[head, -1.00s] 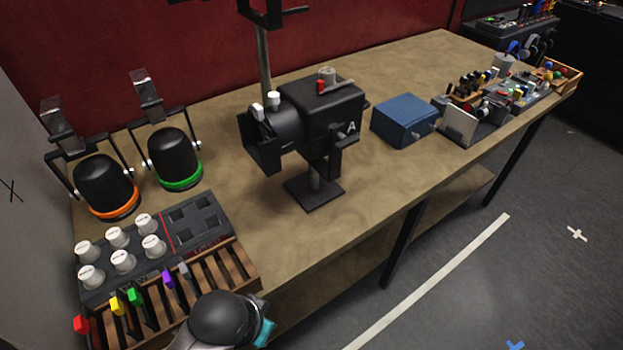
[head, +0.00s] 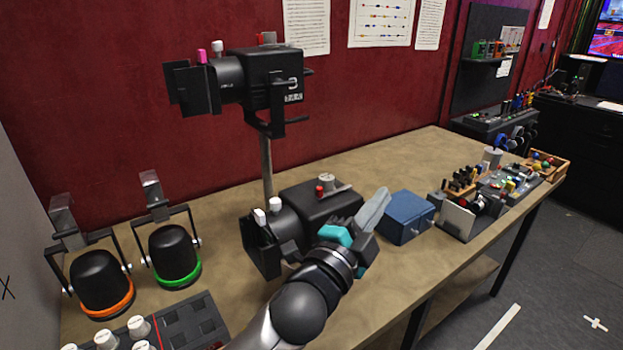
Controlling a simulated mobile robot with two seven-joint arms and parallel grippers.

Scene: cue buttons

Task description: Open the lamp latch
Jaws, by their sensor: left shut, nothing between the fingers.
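A black stage lamp (head: 322,201) stands on the table, with two white knobs at its front left. On its top are a small red knob (head: 319,191) and a grey round piece with a flat bar (head: 328,182). I cannot tell which part is the latch. My left gripper (head: 382,196) is shut and empty at the lamp's right side, in front of it in the view. The gripper and forearm hide the lamp's lower right and its stand. I cannot tell whether the fingers touch the lamp. My right gripper is not in view.
A second black lamp (head: 272,77) is on a pole above. A blue box (head: 407,222) sits close right of my gripper. Two black lamps with orange (head: 107,304) and green (head: 179,277) rims stand at left. Small items crowd the table's right end.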

